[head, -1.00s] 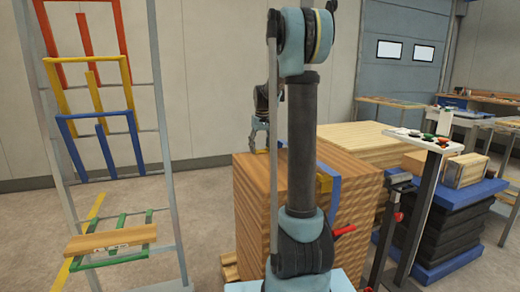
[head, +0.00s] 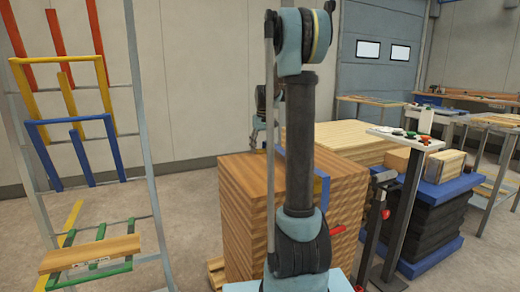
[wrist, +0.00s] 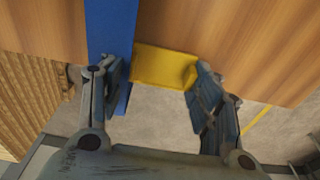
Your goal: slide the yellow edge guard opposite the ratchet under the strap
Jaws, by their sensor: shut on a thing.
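The yellow edge guard (wrist: 162,68) sits between the fingers of my gripper (wrist: 160,95) in the wrist view, at the edge of the wooden stack (wrist: 215,30). My gripper is shut on it. The guard's left end meets the right side of the blue strap (wrist: 112,30); whether any of it lies under the strap I cannot tell. The left finger is beside the strap, close to it. In the head view my gripper (head: 257,138) is at the stack's far left edge, small and partly hidden by my arm. A red handle (head: 338,230), probably the ratchet's, shows on the near side.
A rack with red, yellow and blue frames (head: 75,130) stands at the left, with a wooden board (head: 90,253) on its low green arms. A post stand (head: 405,200) and a black stack with a blue top (head: 430,210) stand at the right.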

